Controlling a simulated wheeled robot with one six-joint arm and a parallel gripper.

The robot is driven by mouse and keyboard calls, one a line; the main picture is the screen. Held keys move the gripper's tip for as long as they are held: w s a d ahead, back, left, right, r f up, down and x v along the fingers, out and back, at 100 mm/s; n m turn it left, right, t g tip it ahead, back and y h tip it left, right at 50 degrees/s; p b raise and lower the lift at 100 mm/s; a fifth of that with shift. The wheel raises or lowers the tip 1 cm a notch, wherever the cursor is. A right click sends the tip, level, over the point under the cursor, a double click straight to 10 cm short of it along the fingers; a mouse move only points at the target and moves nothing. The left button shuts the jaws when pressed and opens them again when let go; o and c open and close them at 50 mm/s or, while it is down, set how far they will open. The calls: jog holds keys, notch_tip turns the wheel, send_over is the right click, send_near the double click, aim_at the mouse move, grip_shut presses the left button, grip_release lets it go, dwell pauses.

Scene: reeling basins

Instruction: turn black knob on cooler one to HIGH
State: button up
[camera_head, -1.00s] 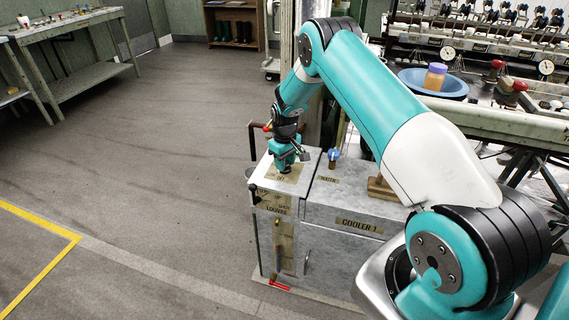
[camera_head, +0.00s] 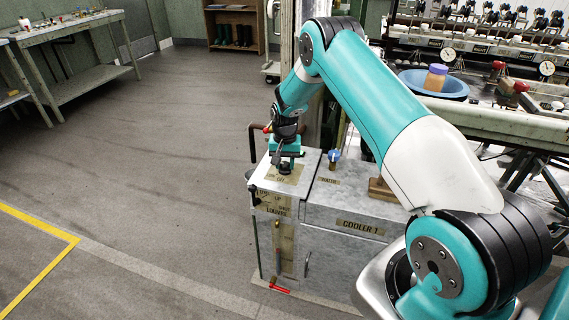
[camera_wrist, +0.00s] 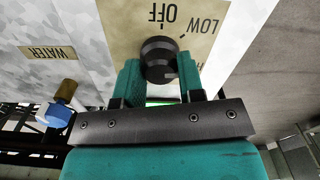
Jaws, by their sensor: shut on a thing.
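Cooler one (camera_head: 345,258) is a grey metal cabinet marked "COOLER 1", below my arm. On its left top is a tan label plate (camera_head: 290,178). In the wrist view the plate (camera_wrist: 125,22) reads OFF and LOW, with the start of a word with H partly hidden by my right finger. The round black knob (camera_wrist: 158,52) stands on the plate. My gripper (camera_wrist: 158,80) is shut on the knob, one teal finger on each side. In the head view my gripper (camera_head: 285,167) hides most of the knob. A small edge shows on the knob's lower right side; its exact setting is unclear.
A blue-topped water valve (camera_head: 334,156) stands beside the knob, by the "WATER" label (camera_head: 328,180). A dark bent handle (camera_head: 254,138) rises at the cooler's left back. A red-handled lever (camera_head: 279,289) is low at the front. Open floor lies to the left.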

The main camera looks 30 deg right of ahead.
aim_at(285, 164)
jog(key=shift+s+m, duration=0.15)
jog(key=shift+m, duration=0.45)
jog(key=shift+f, duration=0.1)
jog(key=o, duration=0.9)
jog(key=shift+r, duration=8.8)
